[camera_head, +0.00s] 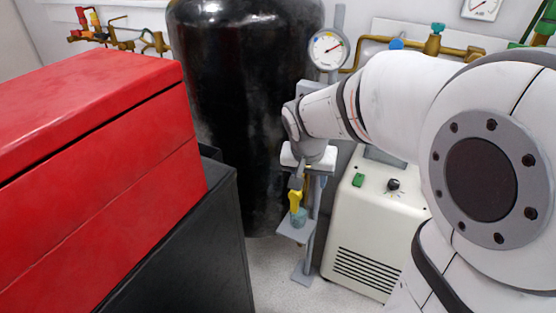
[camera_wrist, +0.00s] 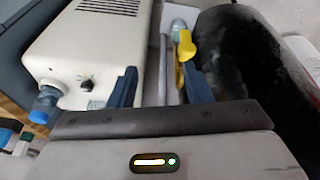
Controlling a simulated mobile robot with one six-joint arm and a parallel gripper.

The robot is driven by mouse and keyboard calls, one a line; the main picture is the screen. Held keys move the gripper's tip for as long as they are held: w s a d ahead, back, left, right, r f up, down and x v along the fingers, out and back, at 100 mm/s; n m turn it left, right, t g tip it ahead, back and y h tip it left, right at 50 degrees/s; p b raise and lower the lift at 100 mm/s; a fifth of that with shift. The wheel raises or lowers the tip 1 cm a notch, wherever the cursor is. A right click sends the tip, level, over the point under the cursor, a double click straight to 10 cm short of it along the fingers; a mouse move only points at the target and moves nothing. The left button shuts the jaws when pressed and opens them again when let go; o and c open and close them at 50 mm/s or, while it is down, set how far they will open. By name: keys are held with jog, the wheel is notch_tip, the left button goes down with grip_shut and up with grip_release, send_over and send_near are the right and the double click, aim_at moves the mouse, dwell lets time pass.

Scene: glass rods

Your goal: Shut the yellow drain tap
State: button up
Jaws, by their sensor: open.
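The yellow drain tap (camera_head: 295,201) stands on a small grey bracket low on the stand, in front of the black tank. In the wrist view the yellow tap (camera_wrist: 186,46) appears just beyond the tip of the right-hand finger, off-centre from the gap. My gripper (camera_head: 309,182) points down close above the tap. In the wrist view my gripper (camera_wrist: 160,68) has its two blue fingers apart with nothing held between them. I cannot tell whether the right-hand finger touches the tap. A pale blue-green fitting (camera_head: 299,217) sits under the tap.
A black tank (camera_head: 245,110) stands close behind. A cream machine (camera_head: 365,225) with a black knob is at right. A red box (camera_head: 110,160) on a dark cabinet fills the left. A round gauge (camera_head: 328,49) tops the stand. Some floor (camera_head: 270,270) is clear.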

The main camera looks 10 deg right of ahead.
aim_at(294, 198)
jog(key=w+f+m+b, duration=0.1)
jog(key=w+f+b, duration=0.1)
jog(key=f, duration=0.3)
jog(key=w+a+f+m+b, duration=0.1)
jog(key=w+f+b, duration=0.2)
jog(key=w+f, duration=0.2)
jog(key=w+a+f+b, duration=0.1)
jog(key=w+f+b, duration=0.2)
jog(key=f, duration=0.2)
jog(key=shift+w+f+m+t+h, duration=0.1)
jog(key=shift+w+m+t+h, duration=0.1)
jog(key=shift+m+t+h, duration=0.15)
jog(key=b+x, duration=0.2)
jog(key=x, duration=0.5)
jog(key=shift+w+f, duration=0.1)
jog(key=shift+f, duration=0.15)
jog(key=shift+c, duration=0.2)
grip_shut()
jog(key=shift+d, duration=0.15)
